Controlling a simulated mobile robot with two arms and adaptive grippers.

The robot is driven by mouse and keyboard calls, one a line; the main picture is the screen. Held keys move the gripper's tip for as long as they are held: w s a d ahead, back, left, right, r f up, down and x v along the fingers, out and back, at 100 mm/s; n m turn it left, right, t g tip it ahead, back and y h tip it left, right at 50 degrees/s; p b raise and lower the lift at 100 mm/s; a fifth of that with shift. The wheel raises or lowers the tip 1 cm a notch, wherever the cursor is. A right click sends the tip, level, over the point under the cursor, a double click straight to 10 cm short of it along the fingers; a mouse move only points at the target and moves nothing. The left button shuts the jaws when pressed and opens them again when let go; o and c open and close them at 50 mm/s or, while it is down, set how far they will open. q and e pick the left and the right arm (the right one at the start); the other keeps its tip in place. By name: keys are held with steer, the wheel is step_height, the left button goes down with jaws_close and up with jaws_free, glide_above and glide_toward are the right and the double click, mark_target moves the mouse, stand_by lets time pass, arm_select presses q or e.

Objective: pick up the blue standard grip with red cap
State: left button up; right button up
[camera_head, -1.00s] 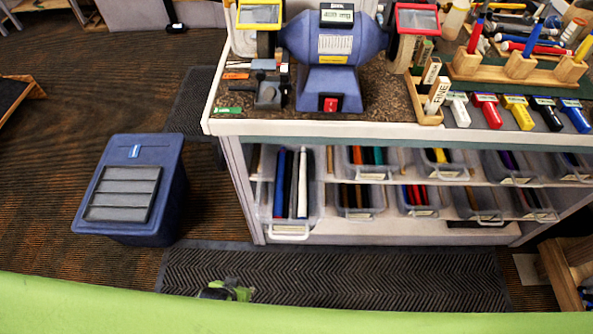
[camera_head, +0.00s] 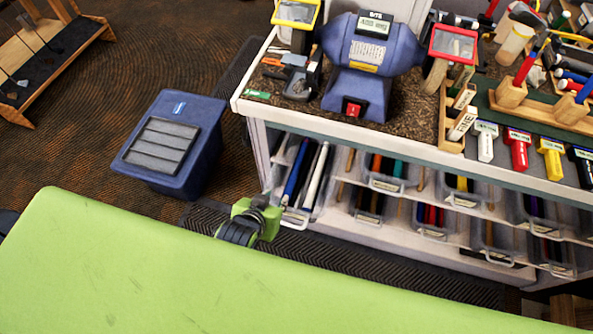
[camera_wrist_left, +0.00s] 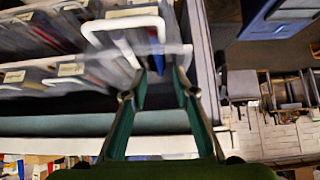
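The leftmost clear bin (camera_head: 296,219) under the bench holds long grips: a blue grip (camera_head: 296,170), a dark one and a white one. I cannot make out a red cap on the blue grip. My left gripper (camera_head: 268,203) is just in front of that bin, near its white handle. In the left wrist view its two fingers (camera_wrist_left: 160,84) are apart with nothing between them, pointing toward the shelf and a white bin handle (camera_wrist_left: 125,24). My right gripper is not in view.
More bins (camera_head: 385,183) sit to the right on the shelves. A blue waste bin (camera_head: 172,140) stands left of the bench, with open floor around it. My green body covers the foreground.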

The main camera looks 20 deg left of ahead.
arm_select(q)
glide_toward(290, 185)
steer(key=x, duration=0.4)
steer(key=shift+w+a+r, duration=0.1)
steer(key=shift+w, duration=0.15)
steer(key=shift+x, duration=2.6)
steer(key=shift+s, duration=0.15)
jaws_close()
